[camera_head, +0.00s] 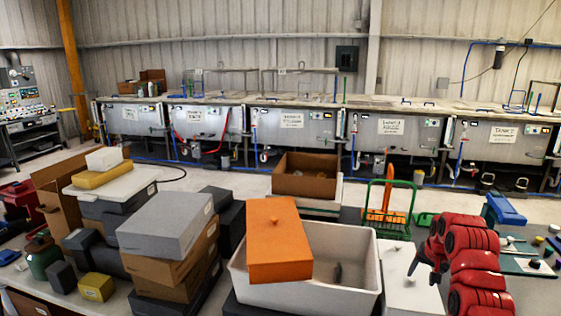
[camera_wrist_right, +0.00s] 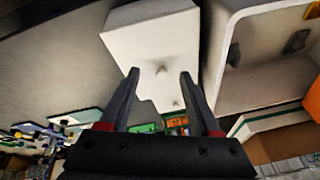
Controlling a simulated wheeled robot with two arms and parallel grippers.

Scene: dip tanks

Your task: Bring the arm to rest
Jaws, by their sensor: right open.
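My right gripper (camera_head: 424,278) is at the end of my red right arm at the lower right of the head view. It also shows in the right wrist view (camera_wrist_right: 160,76), with its two dark fingers apart and nothing between them. A white box (camera_head: 402,294) with small knobs is beside and below the gripper. The white box also shows in the wrist view (camera_wrist_right: 150,42), beyond the fingertips; I cannot tell how close it is. My left gripper is not in view.
A white bin (camera_head: 345,303) stands left of the gripper, with an orange box (camera_head: 275,238) over its left part. Stacked boxes (camera_head: 165,235) fill the left. A green rack (camera_head: 392,222) stands behind the white box. Dip tanks (camera_head: 290,128) line the back, with open floor before them.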

